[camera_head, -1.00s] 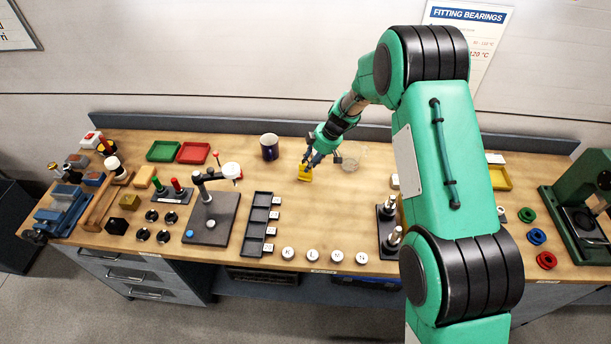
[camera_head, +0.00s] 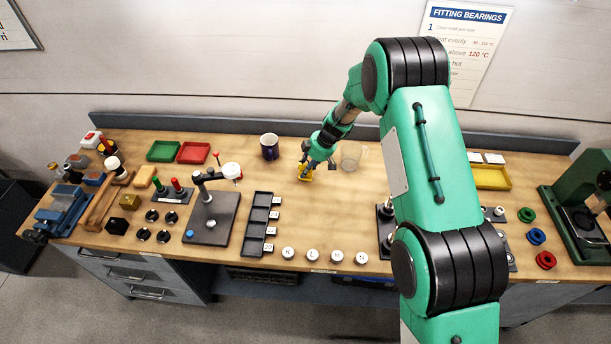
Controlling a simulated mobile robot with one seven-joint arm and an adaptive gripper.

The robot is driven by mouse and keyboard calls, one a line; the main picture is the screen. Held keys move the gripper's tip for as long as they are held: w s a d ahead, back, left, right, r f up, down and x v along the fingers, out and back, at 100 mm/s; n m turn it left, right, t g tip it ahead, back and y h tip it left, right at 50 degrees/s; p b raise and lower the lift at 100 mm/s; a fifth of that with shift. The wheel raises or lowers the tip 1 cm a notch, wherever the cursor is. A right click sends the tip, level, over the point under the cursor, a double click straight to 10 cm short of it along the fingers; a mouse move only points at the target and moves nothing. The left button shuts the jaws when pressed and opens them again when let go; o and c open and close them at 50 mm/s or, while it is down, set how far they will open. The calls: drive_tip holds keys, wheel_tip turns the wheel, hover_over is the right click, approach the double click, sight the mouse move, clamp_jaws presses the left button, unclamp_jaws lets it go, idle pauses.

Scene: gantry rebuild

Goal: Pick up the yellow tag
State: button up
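The yellow tag (camera_head: 305,176) is on or just above the wooden bench, near its middle. It is small and partly hidden by my gripper (camera_head: 307,169). My gripper reaches down from the upper right and its fingers are right at the tag. From this distance I cannot tell whether the fingers are closed on it or only around it.
A dark mug (camera_head: 269,147) stands left of my gripper and a clear beaker (camera_head: 351,155) stands right. A dial stand (camera_head: 208,222) and a dark compartment tray (camera_head: 256,222) are at left. Several white round pieces (camera_head: 312,255) line the front. Bench is clear just in front of the tag.

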sight(306, 165)
clamp_jaws()
drive_tip(key=shift+r, duration=0.2)
drive_tip(key=shift+r, duration=0.5)
drive_tip(key=shift+s+d+r, duration=0.1)
drive_tip(key=shift+s+r, duration=0.05)
drive_tip(key=shift+r, duration=0.45)
drive_tip(key=shift+s+r, duration=0.15)
drive_tip(key=shift+r, duration=0.4)
drive_tip(key=s+d+r+b, duration=0.1)
drive_tip(key=s+d, duration=0.4)
drive_tip(key=s, duration=0.9)
drive_tip(key=shift+s+r+b, duration=0.15)
drive_tip(key=shift+s+b, duration=0.1)
drive_tip(key=shift+b, duration=0.5)
